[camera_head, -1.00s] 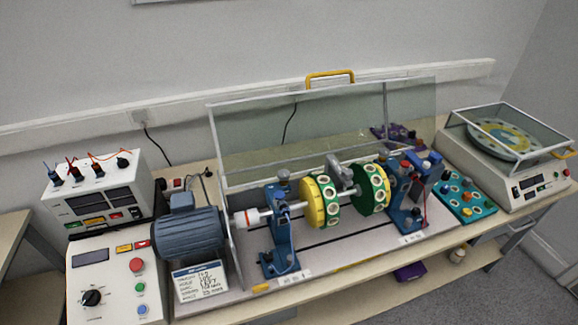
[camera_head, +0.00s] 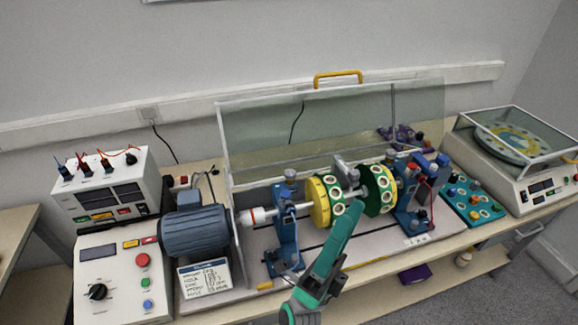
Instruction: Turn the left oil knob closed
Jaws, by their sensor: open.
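The left blue bearing stand (camera_head: 286,225) is upright on the rig bed and carries the shaft. A small grey knob (camera_head: 291,175) sits on its top; I take it as the left oil knob, but its turn position is too small to read. The right blue stand (camera_head: 408,208) has red and blue parts on top. My green arm rises from the bottom edge, in front of the bed. Its upper end overlaps the lower part of the wheels in the picture. I cannot make out gripper fingers, and nothing of mine is seen touching the knob.
Yellow-green wheels (camera_head: 318,202) sit on the shaft between the stands. A blue-grey motor (camera_head: 195,232) is at left, beside a control panel (camera_head: 115,285). A clear guard (camera_head: 335,125) with a yellow handle (camera_head: 338,74) stands raised behind. A turquoise tray (camera_head: 473,204) lies at right.

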